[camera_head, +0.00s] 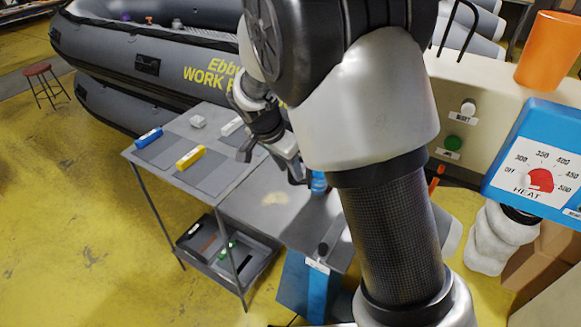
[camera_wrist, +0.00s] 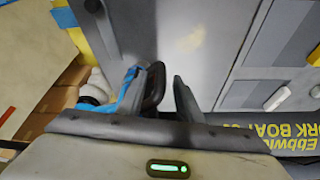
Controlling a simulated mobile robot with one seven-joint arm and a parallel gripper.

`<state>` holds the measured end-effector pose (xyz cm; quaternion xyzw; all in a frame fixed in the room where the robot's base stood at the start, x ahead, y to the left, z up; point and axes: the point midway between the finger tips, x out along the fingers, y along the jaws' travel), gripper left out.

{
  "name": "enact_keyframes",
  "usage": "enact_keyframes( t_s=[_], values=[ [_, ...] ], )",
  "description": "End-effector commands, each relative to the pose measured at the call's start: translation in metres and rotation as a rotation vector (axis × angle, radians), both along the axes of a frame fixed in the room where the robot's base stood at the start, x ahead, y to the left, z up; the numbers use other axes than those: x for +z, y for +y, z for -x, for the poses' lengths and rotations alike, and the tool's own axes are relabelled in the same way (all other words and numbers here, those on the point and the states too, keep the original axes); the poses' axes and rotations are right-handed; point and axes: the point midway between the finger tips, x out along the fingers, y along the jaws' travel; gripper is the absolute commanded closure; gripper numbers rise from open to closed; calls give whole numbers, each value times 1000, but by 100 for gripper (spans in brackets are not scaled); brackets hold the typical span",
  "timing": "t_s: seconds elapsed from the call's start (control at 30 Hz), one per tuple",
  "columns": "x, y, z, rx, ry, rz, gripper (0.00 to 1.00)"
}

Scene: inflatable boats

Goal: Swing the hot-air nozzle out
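The blue heat unit (camera_head: 540,160) with a red dial stands at the right in the head view. I cannot clearly make out its hot-air nozzle; my arm covers much of the area beside the unit. A small blue part (camera_head: 318,183) shows just right of my gripper (camera_head: 270,166), above the grey table. In the wrist view a blue part (camera_wrist: 126,90) lies close beside the left finger, with a dark loop-like shape there; contact cannot be told. My gripper (camera_wrist: 168,78) has its fingers apart, with bare tabletop seen between them.
The grey table (camera_head: 262,215) carries a blue block (camera_head: 149,138), a yellow block (camera_head: 190,157) and pale pieces. A grey bin (camera_head: 225,262) sits below. Grey inflatable boats (camera_head: 130,60) stand behind. An orange cup (camera_head: 547,50) stands on the beige machine (camera_head: 480,85) at right.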

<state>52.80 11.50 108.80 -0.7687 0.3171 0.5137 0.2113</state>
Motion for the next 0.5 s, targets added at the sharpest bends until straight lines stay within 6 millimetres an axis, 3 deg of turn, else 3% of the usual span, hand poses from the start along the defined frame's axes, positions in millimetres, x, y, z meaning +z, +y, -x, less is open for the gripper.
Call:
enact_keyframes(
  t_s=[0.2, 0.5],
  values=[
    [-16, -5, -5, 0, 0, 0, 68],
    [-18, -5, -5, 0, -1, -1, 69]
  ],
)
